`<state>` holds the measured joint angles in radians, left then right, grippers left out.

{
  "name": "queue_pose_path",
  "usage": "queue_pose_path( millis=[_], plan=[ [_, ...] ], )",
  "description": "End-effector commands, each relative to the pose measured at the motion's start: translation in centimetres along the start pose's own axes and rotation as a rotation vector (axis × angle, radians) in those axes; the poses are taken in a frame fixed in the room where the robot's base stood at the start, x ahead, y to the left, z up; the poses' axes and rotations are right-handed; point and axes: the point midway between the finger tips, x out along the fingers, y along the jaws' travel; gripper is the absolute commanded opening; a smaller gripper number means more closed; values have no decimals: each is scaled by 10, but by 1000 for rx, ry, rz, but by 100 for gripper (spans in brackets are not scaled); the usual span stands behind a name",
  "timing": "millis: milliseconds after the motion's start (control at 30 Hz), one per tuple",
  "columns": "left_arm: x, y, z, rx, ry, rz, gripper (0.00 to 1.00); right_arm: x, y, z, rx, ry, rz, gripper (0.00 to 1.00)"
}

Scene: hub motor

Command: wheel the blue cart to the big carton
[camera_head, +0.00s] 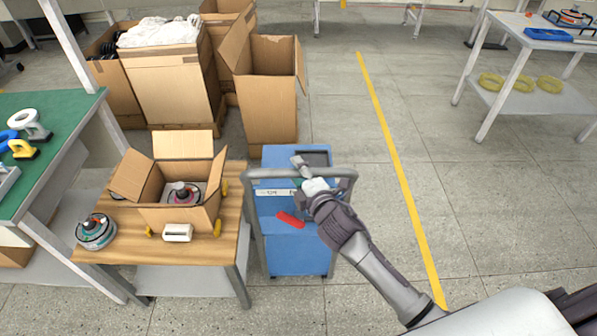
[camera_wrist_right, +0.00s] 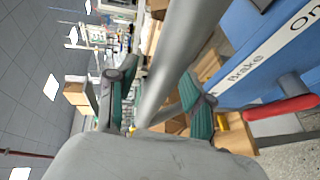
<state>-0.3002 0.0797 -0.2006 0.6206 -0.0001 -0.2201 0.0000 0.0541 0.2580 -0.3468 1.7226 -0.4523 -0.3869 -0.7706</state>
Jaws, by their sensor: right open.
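The blue cart (camera_head: 296,258) stands right of the wooden table, with a grey push handle (camera_head: 270,174) across its near top and a red lever (camera_head: 291,219) below it. The handle and lever also show in the right wrist view, beside a "Brake" label (camera_wrist_right: 245,67). My right gripper (camera_head: 310,183) is at the handle's right part. In the wrist view its green-padded fingers (camera_wrist_right: 155,98) stand apart on either side of the grey handle bar (camera_wrist_right: 180,52). A tall open carton (camera_head: 270,105) stands on the floor just behind the cart. My left gripper is out of view.
The wooden table (camera_head: 215,250) close on the left bears a small open box (camera_head: 185,218) and a hub motor (camera_head: 95,231). More cartons (camera_head: 165,85) stand at back left. Right of the cart, the floor with a yellow line (camera_head: 400,187) is clear up to a white table (camera_head: 530,95).

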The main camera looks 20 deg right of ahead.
Motion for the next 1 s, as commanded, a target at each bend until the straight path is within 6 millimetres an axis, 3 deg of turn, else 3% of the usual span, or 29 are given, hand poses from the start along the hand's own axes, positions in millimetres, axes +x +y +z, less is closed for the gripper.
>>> queue_pose_path(
  millis=[67, 367, 767, 1000],
  plan=[
    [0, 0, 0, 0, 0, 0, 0, 0, 0, 0, 0, 0, 0, 48],
    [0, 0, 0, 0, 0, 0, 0, 0, 0, 0, 0, 0, 0, 0],
    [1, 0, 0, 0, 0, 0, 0, 3, 1, 2, -1, -1, 0, 0],
    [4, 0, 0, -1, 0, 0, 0, 30, 8, 13, -4, -2, 4, 0]
  ],
)
